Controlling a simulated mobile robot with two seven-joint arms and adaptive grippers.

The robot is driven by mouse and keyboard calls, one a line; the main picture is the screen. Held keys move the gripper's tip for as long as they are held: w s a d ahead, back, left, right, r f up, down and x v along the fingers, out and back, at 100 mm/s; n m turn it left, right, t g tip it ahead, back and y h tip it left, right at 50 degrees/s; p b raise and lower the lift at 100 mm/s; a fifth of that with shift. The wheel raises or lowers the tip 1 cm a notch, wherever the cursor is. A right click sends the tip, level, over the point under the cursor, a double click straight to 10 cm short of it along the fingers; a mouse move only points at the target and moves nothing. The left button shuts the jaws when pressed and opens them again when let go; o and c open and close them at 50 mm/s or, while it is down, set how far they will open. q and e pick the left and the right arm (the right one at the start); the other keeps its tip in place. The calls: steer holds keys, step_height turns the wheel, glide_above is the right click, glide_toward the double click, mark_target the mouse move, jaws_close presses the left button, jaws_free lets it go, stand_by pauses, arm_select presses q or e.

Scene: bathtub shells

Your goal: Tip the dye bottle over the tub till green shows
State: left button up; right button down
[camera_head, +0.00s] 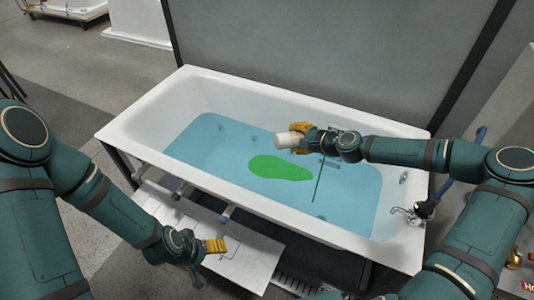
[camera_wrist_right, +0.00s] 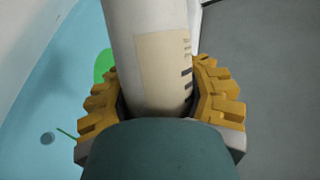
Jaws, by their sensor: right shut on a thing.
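The white dye bottle (camera_head: 287,141) lies on its side over the tub (camera_head: 150,118), its visible end pointing left. My right gripper (camera_head: 301,134) is shut around it with yellow fingers. In the right wrist view the bottle (camera_wrist_right: 155,60) shows a beige label between the fingers. A green patch (camera_head: 280,168) spreads in the blue water (camera_head: 220,145), below and left of the gripper. A thin green line (camera_head: 318,183) runs down below the gripper; I cannot tell where on the bottle it starts. My left gripper (camera_head: 215,246) is outside the tub's front side; its opening is unclear.
A tap (camera_head: 408,214) sits on the tub's right rim, close to my right arm. A white panel (camera_head: 245,262) lies low in front of the tub, below my left gripper. A grey wall panel (camera_head: 310,50) stands behind the tub.

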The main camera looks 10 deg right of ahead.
steer(key=shift+r, duration=0.5)
steer(key=shift+f, duration=0.1)
steer(key=shift+r+n+h+p, duration=0.3)
steer(key=shift+r+p, duration=0.05)
steer(key=shift+p, duration=0.25)
steer(key=shift+a+r+n+h+p, duration=0.1)
steer(key=shift+r+n+h+p, duration=0.2)
steer(key=shift+n+h+p, duration=0.35)
steer(key=shift+n+h, duration=0.35)
steer(key=shift+h, duration=0.2)
steer(key=shift+r+n+h, duration=0.35)
steer(key=shift+n+h, duration=0.25)
steer(key=shift+h, duration=0.6)
